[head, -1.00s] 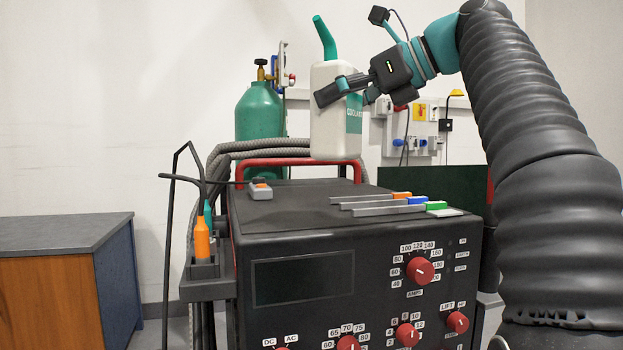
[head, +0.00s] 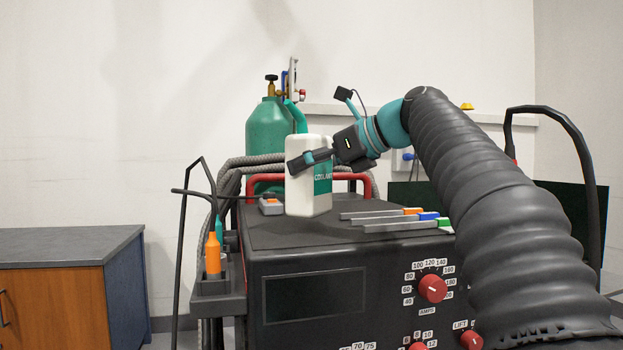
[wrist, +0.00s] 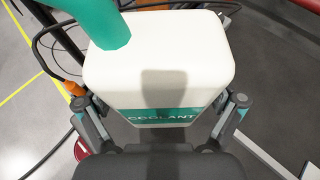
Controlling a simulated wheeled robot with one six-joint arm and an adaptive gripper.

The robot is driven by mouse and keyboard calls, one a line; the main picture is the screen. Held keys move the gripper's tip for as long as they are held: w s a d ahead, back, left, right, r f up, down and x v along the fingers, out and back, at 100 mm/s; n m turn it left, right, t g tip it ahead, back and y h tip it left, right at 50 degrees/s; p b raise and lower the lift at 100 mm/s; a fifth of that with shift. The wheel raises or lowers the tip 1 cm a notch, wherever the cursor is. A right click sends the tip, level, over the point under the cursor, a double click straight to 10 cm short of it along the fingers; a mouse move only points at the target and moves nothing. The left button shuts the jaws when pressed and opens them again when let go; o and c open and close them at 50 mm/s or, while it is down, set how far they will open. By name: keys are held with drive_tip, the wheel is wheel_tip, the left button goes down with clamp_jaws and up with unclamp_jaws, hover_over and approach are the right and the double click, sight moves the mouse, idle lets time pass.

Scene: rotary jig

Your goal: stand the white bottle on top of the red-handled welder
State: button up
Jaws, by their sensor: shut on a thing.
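The white bottle (head: 303,185) has a green spout and a green COOLANT label. It is upright at the welder's top, in front of the red handle (head: 366,183). Its base appears at or just above the top surface; I cannot tell if it touches. The black welder (head: 290,232) has a flat top and red dials. My gripper (head: 312,160) is shut on the bottle, with its fingers around the upper body. In the wrist view the bottle (wrist: 160,65) sits between both fingers, seen from above, with its base hidden.
Several coloured-end bars (head: 395,218) lie to the right on the welder top. A green gas cylinder (head: 267,135) stands behind. Orange and teal torches (head: 213,252) stand in a side holder.

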drive_tip(key=shift+f, duration=1.05)
drive_tip(key=o, duration=1.5)
drive_tip(key=shift+f, duration=0.2)
drive_tip(key=shift+c, duration=0.2)
drive_tip(key=shift+r, duration=0.1)
drive_tip(key=shift+s+d+r, duration=0.15)
drive_tip(key=shift+d, duration=0.1)
drive_tip(key=v, duration=1.1)
drive_tip(key=shift+s+d, duration=0.15)
